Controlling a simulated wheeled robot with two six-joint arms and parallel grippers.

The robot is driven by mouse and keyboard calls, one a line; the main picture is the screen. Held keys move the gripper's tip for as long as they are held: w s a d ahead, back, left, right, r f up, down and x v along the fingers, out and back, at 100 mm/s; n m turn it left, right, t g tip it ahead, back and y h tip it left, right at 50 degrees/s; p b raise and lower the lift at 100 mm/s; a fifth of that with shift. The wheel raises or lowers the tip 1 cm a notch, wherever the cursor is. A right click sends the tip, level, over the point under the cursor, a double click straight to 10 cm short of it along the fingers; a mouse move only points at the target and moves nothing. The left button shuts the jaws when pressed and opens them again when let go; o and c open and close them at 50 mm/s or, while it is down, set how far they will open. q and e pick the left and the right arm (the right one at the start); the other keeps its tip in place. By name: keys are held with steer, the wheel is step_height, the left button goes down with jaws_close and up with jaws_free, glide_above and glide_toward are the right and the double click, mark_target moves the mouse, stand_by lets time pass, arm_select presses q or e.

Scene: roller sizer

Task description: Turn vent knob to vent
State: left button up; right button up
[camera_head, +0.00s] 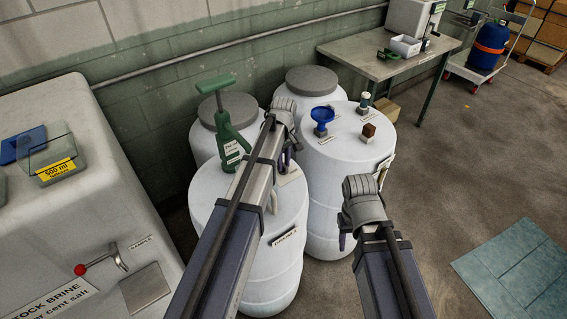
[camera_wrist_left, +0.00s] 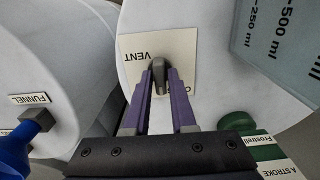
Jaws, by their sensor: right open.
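The grey vent knob (camera_wrist_left: 158,78) stands on a cream label plate (camera_wrist_left: 186,48) on top of a white drum. The plate reads VENT at the left in the left wrist view; the text at the right is mostly covered by a finger. My left gripper (camera_wrist_left: 160,80) has its purple fingers on either side of the knob and appears shut on it. In the head view, my left gripper (camera_head: 289,158) is over the right part of the front drum (camera_head: 228,225), and the knob is hidden or too small to make out. My right gripper (camera_head: 345,238) is open, right of that drum.
A green hand pump (camera_head: 229,130) stands on the same drum. The drum at right carries a blue funnel (camera_head: 322,118) and a brown block (camera_head: 369,130). A stock brine tank (camera_head: 75,160) is at left, a bench (camera_head: 385,62) behind.

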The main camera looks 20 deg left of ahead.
arm_select(q)
jaws_close()
steer(key=shift+m, duration=0.3)
steer(key=m, duration=0.3)
steer(key=shift+m, duration=0.4)
steer(key=m, duration=0.3)
steer(key=shift+m, duration=0.3)
steer(key=m, duration=0.5)
steer(key=shift+m, duration=2.4)
